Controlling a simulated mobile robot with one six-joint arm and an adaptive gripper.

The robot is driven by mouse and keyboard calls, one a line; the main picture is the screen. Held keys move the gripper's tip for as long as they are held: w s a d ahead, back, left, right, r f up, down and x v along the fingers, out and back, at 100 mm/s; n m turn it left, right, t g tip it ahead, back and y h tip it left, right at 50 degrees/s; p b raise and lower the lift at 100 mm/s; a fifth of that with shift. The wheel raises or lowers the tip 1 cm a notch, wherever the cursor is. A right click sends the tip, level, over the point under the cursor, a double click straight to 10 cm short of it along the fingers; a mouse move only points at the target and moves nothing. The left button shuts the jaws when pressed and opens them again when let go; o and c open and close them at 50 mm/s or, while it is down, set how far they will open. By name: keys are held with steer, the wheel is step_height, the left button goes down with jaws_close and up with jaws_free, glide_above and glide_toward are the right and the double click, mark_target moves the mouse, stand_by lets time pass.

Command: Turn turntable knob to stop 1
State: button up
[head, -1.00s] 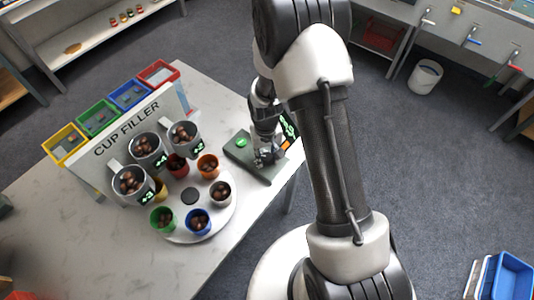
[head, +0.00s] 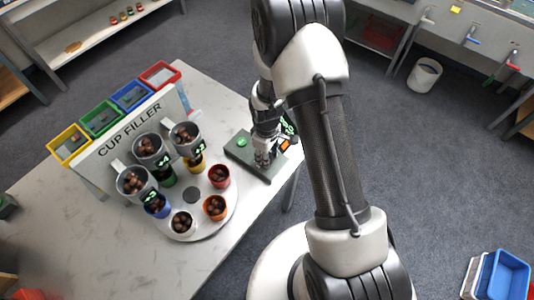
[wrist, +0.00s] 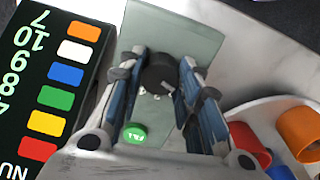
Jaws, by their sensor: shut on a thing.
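In the wrist view, a round black knob (wrist: 160,74) sits on a grey-green control plate (wrist: 180,28) between the two fingers of my gripper (wrist: 163,62). The gripper is shut on the knob. In the head view my gripper (head: 264,156) is down at the control plate (head: 240,153), and hides the knob there. Stop marks by the knob are too small to read.
The cup filler (head: 127,130) has several grey hoppers over the turntable's far side, partly hiding the blue, green and yellow cups. A green button (wrist: 134,133) is close to my fingers. A dark display (wrist: 57,85) with numbers and coloured squares stands beside the plate.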

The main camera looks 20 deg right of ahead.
steer(key=shift+n, duration=0.3)
steer(key=o, duration=1.1)
step_height(320, 180, up, 12)
steer(key=shift+s+a+r, duration=0.1)
stand_by(0.6)
